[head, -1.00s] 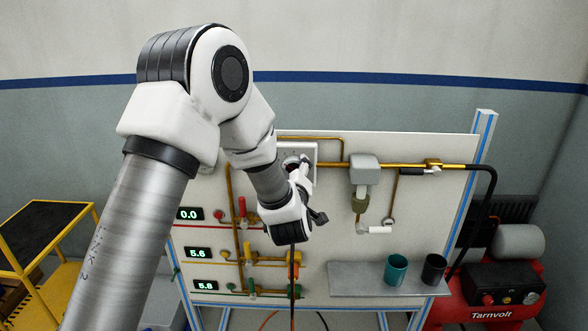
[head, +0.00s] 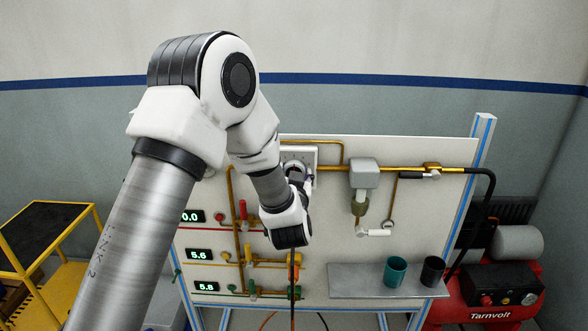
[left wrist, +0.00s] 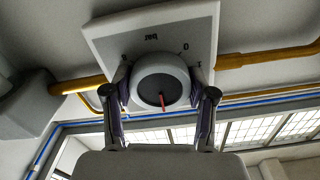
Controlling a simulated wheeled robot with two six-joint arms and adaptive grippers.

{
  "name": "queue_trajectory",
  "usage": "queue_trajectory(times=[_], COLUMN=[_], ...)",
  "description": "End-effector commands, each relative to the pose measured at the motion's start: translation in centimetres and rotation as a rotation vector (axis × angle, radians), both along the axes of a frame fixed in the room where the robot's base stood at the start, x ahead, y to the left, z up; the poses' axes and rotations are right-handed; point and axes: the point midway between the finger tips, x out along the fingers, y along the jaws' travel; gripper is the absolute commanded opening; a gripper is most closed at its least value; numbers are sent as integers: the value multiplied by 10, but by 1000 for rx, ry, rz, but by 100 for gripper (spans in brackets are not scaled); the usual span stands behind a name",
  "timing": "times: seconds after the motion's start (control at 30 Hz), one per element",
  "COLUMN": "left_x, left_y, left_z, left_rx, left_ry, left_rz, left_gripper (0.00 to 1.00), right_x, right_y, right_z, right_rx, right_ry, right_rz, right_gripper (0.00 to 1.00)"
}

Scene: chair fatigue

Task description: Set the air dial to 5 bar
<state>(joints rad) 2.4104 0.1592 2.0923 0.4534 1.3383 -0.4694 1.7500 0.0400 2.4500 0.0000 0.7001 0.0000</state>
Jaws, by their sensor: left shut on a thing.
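The air dial is a round grey knob with a dark face and a red pointer line (left wrist: 161,86) on a square white plate (left wrist: 110,36). In the left wrist view the plate's "bar" lettering appears upside down, a 0 is to its right, and the red line points down. In the head view the plate (head: 310,157) is at the top of the board, with the knob partly hidden by my wrist. My left gripper (left wrist: 160,78) is shut on the knob, one finger on each side. My right gripper is in neither view.
Brass pipes (head: 440,168) run along the board, with a grey regulator (head: 364,174) right of the dial. Red, yellow and green valves and digital displays (head: 199,254) are lower left. A shelf (head: 345,283) holds two cups; a red compressor (head: 492,297) stands right.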

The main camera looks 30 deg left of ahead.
Motion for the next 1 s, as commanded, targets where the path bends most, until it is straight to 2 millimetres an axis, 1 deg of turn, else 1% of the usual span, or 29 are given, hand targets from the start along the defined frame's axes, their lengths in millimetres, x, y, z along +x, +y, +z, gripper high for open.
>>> queue_trajectory(times=[0.03, 0.3, 0.5, 0.7, 1.0], left_x=[1, 2, 2, 2, 2], left_y=[0, 0, 0, 0, 0], left_z=[6, 6, 6, 5, 5], left_rx=[37, 246, 366, 442, 479], left_ry=[13, 140, 212, 258, 280], left_rz=[0, 1, 1, 2, 2], left_gripper=[22, 22, 22, 22, 22], right_x=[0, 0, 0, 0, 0], right_y=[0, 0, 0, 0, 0], right_z=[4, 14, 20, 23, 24], right_rx=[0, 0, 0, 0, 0], right_ry=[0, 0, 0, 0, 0], right_rz=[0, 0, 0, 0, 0], right_gripper=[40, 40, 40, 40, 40])
